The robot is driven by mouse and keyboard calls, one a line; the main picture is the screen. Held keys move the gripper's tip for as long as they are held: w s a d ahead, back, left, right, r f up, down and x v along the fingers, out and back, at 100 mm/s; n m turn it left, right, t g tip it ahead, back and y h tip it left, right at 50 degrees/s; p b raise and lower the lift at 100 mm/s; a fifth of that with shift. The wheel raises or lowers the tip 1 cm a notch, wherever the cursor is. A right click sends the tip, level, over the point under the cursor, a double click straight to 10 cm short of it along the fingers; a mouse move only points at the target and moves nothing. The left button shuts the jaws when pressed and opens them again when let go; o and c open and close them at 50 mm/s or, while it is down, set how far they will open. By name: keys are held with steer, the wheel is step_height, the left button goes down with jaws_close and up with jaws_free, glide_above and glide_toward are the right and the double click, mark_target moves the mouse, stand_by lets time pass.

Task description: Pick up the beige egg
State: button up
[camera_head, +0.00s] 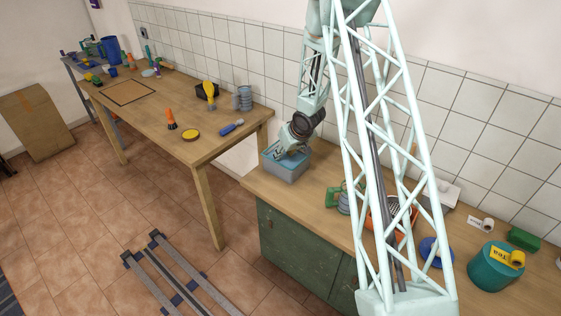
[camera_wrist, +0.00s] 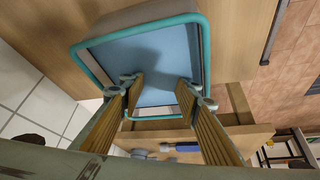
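My gripper (camera_wrist: 160,90) is open, with its two fingers apart and nothing between them. In the head view my gripper (camera_head: 284,151) is at the light-blue bin (camera_head: 287,173) on the green cabinet's wooden top. In the wrist view the fingers reach over the bin with its teal rim (camera_wrist: 206,50); the part of its blue inside that shows is bare. I see no beige egg in either view. Part of the bin is hidden behind my fingers.
The long wooden table (camera_head: 163,118) at left holds an orange-handled tool (camera_head: 170,121) and a yellow tin (camera_head: 191,135). A tiled wall is close behind.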

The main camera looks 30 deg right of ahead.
steer(key=shift+x, duration=2.5)
steer(key=shift+c, duration=0.2)
steer(key=c, duration=0.3)
steer(key=shift+r, duration=0.15)
steer(key=shift+r+p, duration=1.4)
steer(key=shift+r, duration=3.45)
steer(key=shift+a, duration=0.1)
